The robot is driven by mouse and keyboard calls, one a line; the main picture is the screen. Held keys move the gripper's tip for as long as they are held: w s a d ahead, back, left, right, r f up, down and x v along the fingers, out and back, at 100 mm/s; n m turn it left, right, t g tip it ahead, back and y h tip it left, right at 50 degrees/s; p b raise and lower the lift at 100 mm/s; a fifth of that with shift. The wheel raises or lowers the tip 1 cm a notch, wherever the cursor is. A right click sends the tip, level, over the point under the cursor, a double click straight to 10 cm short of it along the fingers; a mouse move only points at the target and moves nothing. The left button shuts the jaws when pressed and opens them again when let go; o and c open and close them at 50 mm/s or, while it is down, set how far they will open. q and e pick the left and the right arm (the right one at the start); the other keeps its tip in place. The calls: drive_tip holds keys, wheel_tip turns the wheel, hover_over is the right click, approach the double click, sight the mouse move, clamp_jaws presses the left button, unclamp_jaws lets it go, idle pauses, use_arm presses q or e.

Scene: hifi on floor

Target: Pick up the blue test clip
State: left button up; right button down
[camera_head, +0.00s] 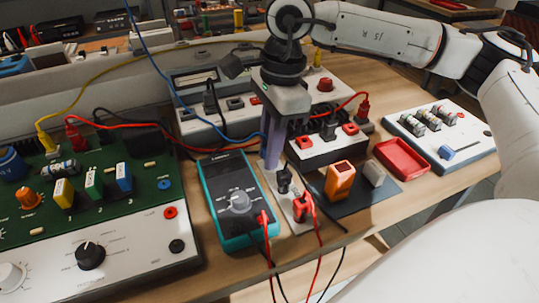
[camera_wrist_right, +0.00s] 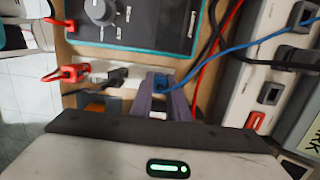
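The blue test clip (camera_wrist_right: 160,82) shows in the right wrist view between my right fingertips, with a blue lead running off to the right. My right gripper (camera_wrist_right: 161,88) points down at the bench with its fingers close together on either side of the clip. In the head view my right gripper (camera_head: 272,165) stands between the teal multimeter (camera_head: 236,200) and the white terminal boxes, and its fingers hide the clip. Beside it, a black clip (camera_head: 284,180) and a red clip (camera_head: 302,207) stand on a pale strip. My left gripper is not in view.
An orange holder (camera_head: 340,181) and a small grey block (camera_head: 373,173) stand on a dark mat right of the strip. A red tray (camera_head: 401,159) lies further right. The green circuit board (camera_head: 110,205) fills the left. Red, black, blue and yellow leads cross the bench.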

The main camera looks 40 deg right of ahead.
wheel_tip(320, 180, up, 10)
drive_tip(key=shift+r+p, duration=0.1)
drive_tip(key=shift+p, duration=0.55)
wheel_tip(320, 180, up, 7)
drive_tip(key=p, duration=0.5)
idle(0.8)
